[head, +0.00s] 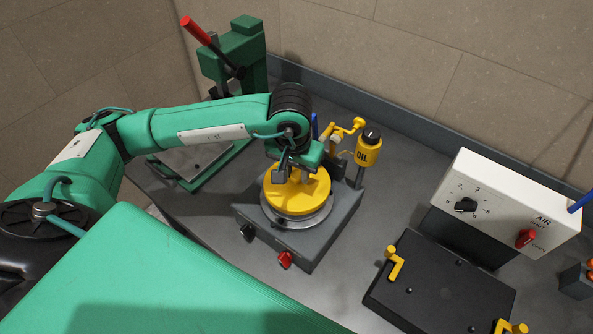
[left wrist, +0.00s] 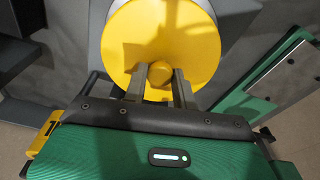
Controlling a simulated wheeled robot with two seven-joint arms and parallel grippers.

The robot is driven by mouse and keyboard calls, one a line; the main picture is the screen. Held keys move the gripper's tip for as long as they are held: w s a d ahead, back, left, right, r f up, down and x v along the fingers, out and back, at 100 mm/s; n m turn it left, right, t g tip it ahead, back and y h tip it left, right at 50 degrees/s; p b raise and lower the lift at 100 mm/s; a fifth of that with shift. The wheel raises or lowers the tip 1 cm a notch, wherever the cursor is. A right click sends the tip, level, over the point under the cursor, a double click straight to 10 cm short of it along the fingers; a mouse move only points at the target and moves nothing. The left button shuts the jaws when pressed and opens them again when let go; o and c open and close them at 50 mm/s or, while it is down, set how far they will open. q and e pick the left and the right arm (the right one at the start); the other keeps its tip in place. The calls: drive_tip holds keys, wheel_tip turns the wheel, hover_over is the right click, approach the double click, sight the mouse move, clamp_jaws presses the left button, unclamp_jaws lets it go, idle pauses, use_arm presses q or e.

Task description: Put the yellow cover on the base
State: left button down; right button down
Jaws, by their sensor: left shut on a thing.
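The yellow cover (head: 300,195) is a round disc with a knob in its middle. In the head view it is over the round metal ring (head: 298,221) on top of the grey base (head: 330,222). I cannot tell whether the cover rests on the ring or hangs just above it. My left gripper (head: 294,172) is shut on the cover's knob from above. In the left wrist view the gripper's fingers (left wrist: 160,85) stand either side of the knob (left wrist: 160,74), with the cover (left wrist: 165,35) beyond. My right gripper is not in view.
A yellow oil pot (head: 368,146) stands behind the base. A green press with a red handle (head: 234,60) is at the back left. A white air control box (head: 507,208) and a black plate with yellow clamps (head: 435,285) are at the right. Black and red knobs (head: 285,260) front the base.

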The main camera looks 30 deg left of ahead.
use_arm(q)
drive_tip(key=shift+f+b, duration=0.2)
drive_tip(key=shift+b, duration=0.35)
idle(0.5)
drive_tip(key=c, duration=1)
unclamp_jaws()
drive_tip(key=shift+c, duration=0.2)
drive_tip(key=shift+r+p, duration=0.9)
drive_tip(key=shift+r, duration=2.65)
drive_tip(key=shift+s+f, duration=0.1)
